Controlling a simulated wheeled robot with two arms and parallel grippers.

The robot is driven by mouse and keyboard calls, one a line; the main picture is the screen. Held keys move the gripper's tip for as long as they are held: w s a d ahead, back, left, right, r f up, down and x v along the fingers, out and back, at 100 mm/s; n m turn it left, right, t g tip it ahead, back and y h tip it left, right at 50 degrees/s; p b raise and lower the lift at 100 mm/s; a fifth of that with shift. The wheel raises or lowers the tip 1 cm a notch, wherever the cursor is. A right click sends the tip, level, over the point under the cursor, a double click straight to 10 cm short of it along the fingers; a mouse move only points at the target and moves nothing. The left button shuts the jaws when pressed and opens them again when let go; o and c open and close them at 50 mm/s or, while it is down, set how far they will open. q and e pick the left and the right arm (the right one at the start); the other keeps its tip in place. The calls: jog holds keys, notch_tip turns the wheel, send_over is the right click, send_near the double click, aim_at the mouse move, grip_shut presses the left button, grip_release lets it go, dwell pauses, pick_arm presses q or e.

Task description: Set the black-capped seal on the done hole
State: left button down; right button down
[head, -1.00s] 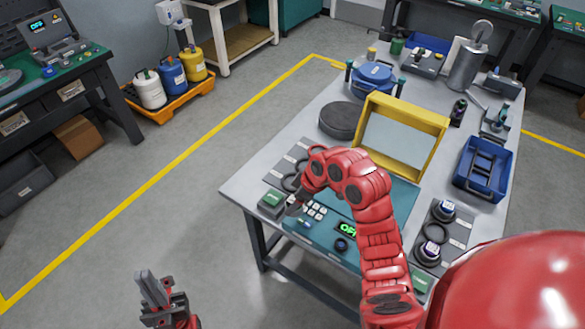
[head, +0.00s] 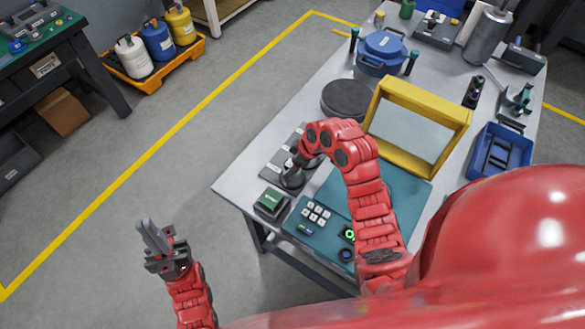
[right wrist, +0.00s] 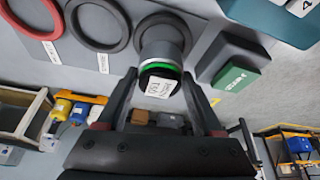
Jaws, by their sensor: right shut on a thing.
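My right gripper (head: 292,166) is over the front part of a dark grey tray (head: 272,170) at the table's left edge. In the right wrist view its two fingers (right wrist: 162,96) are on either side of a dark seal (right wrist: 163,55) with a green band, a black cap and a white label, and are shut on it. The seal is at the tray, in line with a black ring (right wrist: 124,32) and a red ring (right wrist: 60,18); I cannot tell whether it is seated. My left gripper (head: 152,238) hangs empty over the floor; its finger gap is unclear.
A green-topped box (head: 271,203) stands close beside the tray's front end. A teal mat (head: 325,228) with white buttons lies to the right. A blue crate (head: 516,153) is at the right.

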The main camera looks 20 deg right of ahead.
notch_tip(320, 180, down, 3)
jog(key=shift+p, duration=0.55)
jog(key=shift+f, duration=0.1)
jog(key=shift+f, duration=0.2)
jog(key=shift+c, duration=0.2)
grip_release()
jog(key=shift+r, duration=0.1)
